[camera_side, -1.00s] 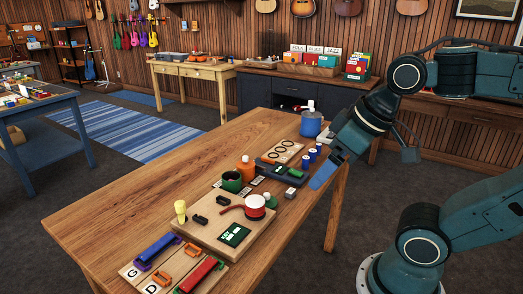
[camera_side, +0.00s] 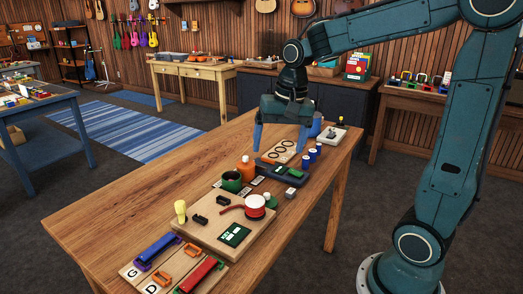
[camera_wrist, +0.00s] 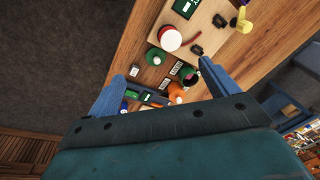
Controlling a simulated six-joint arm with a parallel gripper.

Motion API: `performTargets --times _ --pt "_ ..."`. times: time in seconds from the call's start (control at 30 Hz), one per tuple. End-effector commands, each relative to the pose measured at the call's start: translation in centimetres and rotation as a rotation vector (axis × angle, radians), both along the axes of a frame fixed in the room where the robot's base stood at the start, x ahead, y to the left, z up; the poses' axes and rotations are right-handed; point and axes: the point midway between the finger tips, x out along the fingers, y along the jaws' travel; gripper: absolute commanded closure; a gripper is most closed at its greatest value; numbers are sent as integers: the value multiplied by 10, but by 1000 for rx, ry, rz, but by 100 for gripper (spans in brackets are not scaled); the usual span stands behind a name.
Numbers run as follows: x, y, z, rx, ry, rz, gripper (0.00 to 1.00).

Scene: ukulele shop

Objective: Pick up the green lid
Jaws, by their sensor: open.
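The green lid (camera_side: 270,202), round with a pale knob, lies on the table beside the red-and-white spool (camera_side: 255,206). In the wrist view the green lid (camera_wrist: 153,58) shows between and beyond the fingertips, next to the spool (camera_wrist: 170,38). The open green pot (camera_side: 232,181) stands left of it in the side view; the wrist view also shows the pot (camera_wrist: 190,77) near the right finger. My gripper (camera_side: 280,140) is open and empty, pointing down above the far part of the table, behind the lid and apart from it.
An orange bottle (camera_side: 245,168) stands near the pot. A dark tray (camera_side: 281,171), a board with rings (camera_side: 281,151) and small blue jars (camera_side: 312,154) lie beyond the lid. A wooden board (camera_side: 210,230) with a yellow-topped item (camera_side: 180,209) is nearer. The table's left side (camera_side: 130,185) is bare.

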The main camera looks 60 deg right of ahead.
Motion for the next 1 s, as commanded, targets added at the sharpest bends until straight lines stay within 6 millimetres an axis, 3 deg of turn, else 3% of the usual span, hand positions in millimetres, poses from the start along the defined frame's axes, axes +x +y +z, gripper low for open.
performTargets --times 0.2,0.5,0.7,1.0 --pt "32 -29 -27 53 79 -187 14" --pt "65 -70 -71 113 181 -435 14" --pt "75 -87 -91 135 219 -533 14" --pt "77 -91 -96 139 229 -558 14"
